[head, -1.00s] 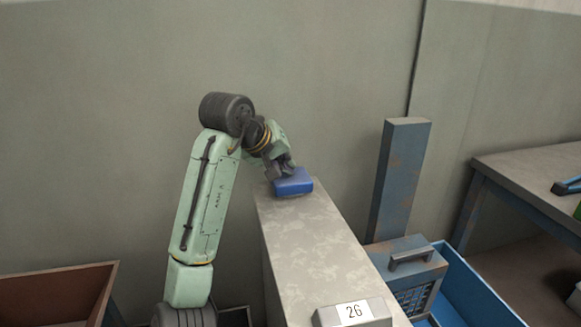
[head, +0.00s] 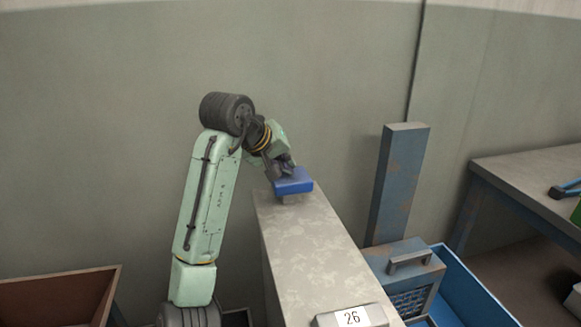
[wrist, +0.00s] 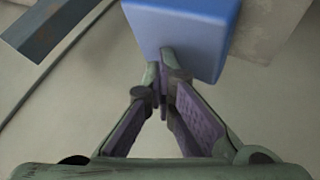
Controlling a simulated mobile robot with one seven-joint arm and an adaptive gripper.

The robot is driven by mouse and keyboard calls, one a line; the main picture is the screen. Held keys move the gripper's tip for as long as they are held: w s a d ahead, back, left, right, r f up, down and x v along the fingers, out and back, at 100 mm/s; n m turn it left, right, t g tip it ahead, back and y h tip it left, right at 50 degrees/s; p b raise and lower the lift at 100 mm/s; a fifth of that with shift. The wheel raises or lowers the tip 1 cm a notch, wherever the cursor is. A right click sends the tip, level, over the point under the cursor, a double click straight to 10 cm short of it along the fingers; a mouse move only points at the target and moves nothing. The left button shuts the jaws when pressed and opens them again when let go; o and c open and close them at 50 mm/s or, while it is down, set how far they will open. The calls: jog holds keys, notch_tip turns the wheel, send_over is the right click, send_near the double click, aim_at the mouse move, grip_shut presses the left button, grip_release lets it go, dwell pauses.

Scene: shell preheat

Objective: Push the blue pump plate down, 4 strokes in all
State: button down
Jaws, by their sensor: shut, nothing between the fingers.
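The blue pump plate (head: 294,185) is at the far end of a long grey housing (head: 310,250). It stands a little above the housing top, with a short grey stem showing under it. My gripper (head: 279,170) is at the plate's far left side in the head view, its fingers pointing down. In the wrist view my gripper (wrist: 163,55) is shut and empty, with its fingertips overlapping the edge of the blue plate (wrist: 185,25). I cannot tell for sure whether they touch it.
A label plate reading 26 (head: 352,317) is at the housing's near end. A blue post (head: 398,185) and a handled blue box (head: 404,265) stand to the right, beside a blue bin (head: 475,300). A brown crate (head: 55,295) is at left, a workbench (head: 535,180) at right.

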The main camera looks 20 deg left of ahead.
jog(key=shift+r+p, duration=0.8)
jog(key=shift+r, duration=0.25)
notch_tip(320, 180, up, 5)
jog(key=p, duration=0.4)
